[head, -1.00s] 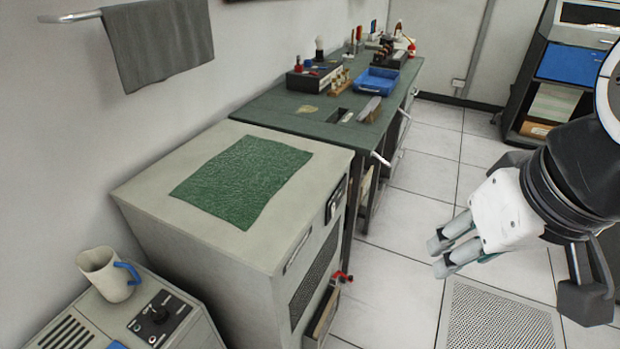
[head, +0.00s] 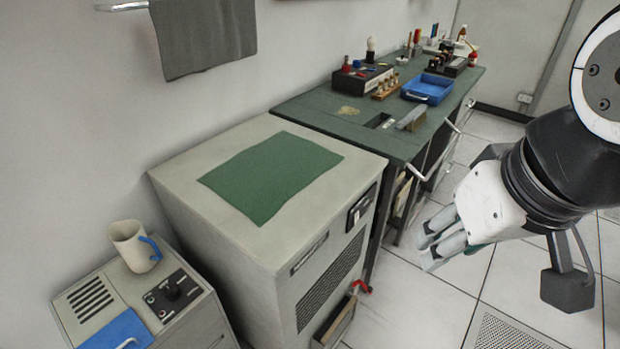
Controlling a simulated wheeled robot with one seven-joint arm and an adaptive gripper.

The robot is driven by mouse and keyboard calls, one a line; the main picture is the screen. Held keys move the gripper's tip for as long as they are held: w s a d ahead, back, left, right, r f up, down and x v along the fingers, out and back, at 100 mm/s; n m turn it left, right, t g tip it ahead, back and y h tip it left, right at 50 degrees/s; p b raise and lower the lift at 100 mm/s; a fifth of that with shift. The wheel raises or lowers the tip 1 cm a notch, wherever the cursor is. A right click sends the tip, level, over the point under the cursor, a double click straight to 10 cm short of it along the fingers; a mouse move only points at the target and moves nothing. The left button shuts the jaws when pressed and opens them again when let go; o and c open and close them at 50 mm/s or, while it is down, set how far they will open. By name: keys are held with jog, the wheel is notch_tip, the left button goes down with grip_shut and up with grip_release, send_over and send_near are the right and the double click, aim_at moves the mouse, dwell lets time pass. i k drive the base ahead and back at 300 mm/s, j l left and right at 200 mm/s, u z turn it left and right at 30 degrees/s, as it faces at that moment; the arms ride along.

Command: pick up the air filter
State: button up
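A flat, dark green textured sheet (head: 272,176), which looks like the air filter, lies on top of the beige cabinet (head: 190,178). It is slightly skewed to the cabinet's edges, and nothing covers it. My gripper (head: 428,246) is to the right of the cabinet, over the floor and apart from the sheet. Its two fingers point left with a small gap between them, and nothing shows between them.
A lower unit (head: 85,312) at the bottom left carries a white mug (head: 128,246) with a blue handle and a blue panel (head: 115,332). Behind the cabinet, a green workbench (head: 320,103) holds a blue tray (head: 428,90) and small tools. Tiled floor is free at the right.

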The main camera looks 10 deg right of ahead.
aim_at(341, 323)
jog(key=j+z, duration=0.2)
jog(key=j, duration=0.3)
jog(key=k+j+z, duration=0.1)
jog(key=j+z, duration=0.15)
jog(key=j, duration=0.25)
jog(key=k+j+z, duration=0.2)
jog(key=j, duration=0.25)
jog(key=j+z, duration=0.25)
jog(key=j, duration=0.25)
